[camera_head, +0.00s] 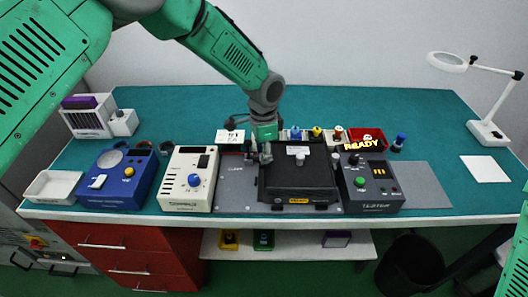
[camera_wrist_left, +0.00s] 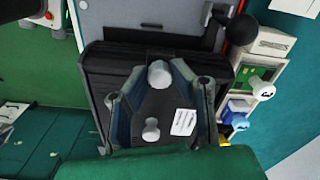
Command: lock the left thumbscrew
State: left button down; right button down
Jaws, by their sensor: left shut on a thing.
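A black fixture (camera_head: 297,181) stands on a grey plate at the middle of the bench, and it also fills the middle of the left wrist view (camera_wrist_left: 105,80). My left gripper (camera_head: 264,157) is at its left side. In the left wrist view, the light, round left thumbscrew (camera_wrist_left: 158,74) sits between the fingertips, and the gripper is shut on it. In the head view the gripper hides this thumbscrew. A second pale thumbscrew (camera_head: 300,159) stands free to the right, beside a white label (camera_wrist_left: 184,122). My right gripper is not in view.
A tester box (camera_head: 370,184) stands close to the right of the fixture. A cream box (camera_head: 188,180) and a blue box (camera_head: 118,181) stand to the left. Small bins with knobs (camera_head: 317,132) and a red READY bin (camera_head: 366,139) are behind. A black ball lever (camera_wrist_left: 240,29) rises beside the fixture.

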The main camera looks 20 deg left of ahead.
pick_arm(q)
jog(key=shift+m, duration=1.7)
jog(key=c, duration=1.4)
grip_release()
jog(key=shift+r, duration=0.3)
notch_tip(320, 180, up, 11)
jog(key=shift+w+r, duration=0.1)
jog(key=shift+r, duration=0.05)
